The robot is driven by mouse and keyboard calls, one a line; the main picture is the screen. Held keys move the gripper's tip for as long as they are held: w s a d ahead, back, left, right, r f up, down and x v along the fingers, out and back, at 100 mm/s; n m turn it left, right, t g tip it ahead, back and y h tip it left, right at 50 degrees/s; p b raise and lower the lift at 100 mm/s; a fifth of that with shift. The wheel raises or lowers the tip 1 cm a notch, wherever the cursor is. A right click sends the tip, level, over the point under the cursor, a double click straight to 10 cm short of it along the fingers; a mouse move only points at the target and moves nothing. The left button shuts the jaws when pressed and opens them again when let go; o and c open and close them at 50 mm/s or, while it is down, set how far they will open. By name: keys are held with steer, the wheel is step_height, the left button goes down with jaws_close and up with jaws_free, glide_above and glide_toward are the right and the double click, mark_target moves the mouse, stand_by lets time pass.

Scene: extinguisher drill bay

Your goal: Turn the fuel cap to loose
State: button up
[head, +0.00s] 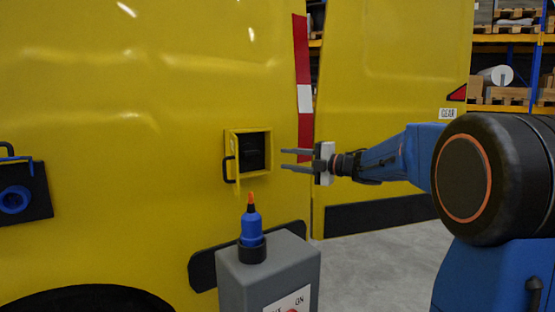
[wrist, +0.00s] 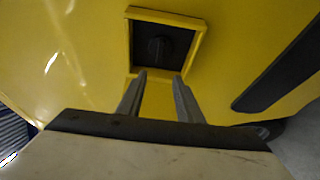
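The fuel cap (wrist: 157,48) is a dark round knob inside a dark square recess with a yellow frame, in the upper middle of the wrist view. In the head view the recess (head: 254,152) shows in the yellow vehicle side, and the cap is hard to make out in its shadow. A yellow flap with a black handle (head: 229,169) stands at its left edge. My gripper (head: 284,157) is to the right of the recess in the head view. Its fingers (wrist: 158,78) are apart with nothing between them, pointing toward the recess and clear of the cap.
A grey pedestal (head: 268,277) holds a blue bottle (head: 251,225) with an orange tip, below the recess. A black panel with a blue round fitting (head: 15,199) is at the far left. Pallet shelving (head: 513,60) stands behind at right. Open floor shows right of the pedestal.

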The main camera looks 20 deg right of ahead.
steer(key=shift+v, duration=1)
steer(key=s+d+f+m+t+h, duration=0.1)
steer(key=s+d+f+m+h, duration=0.2)
steer(key=s+m+h, duration=0.5)
steer(key=s+d+f+m+h, duration=0.3)
steer(key=s+m+h, duration=0.3)
steer(key=m, duration=0.5)
steer(key=s+a+f+m+g+y, duration=0.1)
steer(key=s+a+f+m+g, duration=0.2)
steer(key=s+f, duration=0.9)
steer(key=s+a+f+m+g+y, duration=0.1)
steer(key=s+a+f+m+g, duration=0.3)
steer(key=s+f, duration=0.7)
steer(key=s+a+g, duration=0.2)
steer(key=s, duration=0.4)
steer(key=shift+a+f+g, duration=0.3)
steer(key=shift+f+g, duration=0.1)
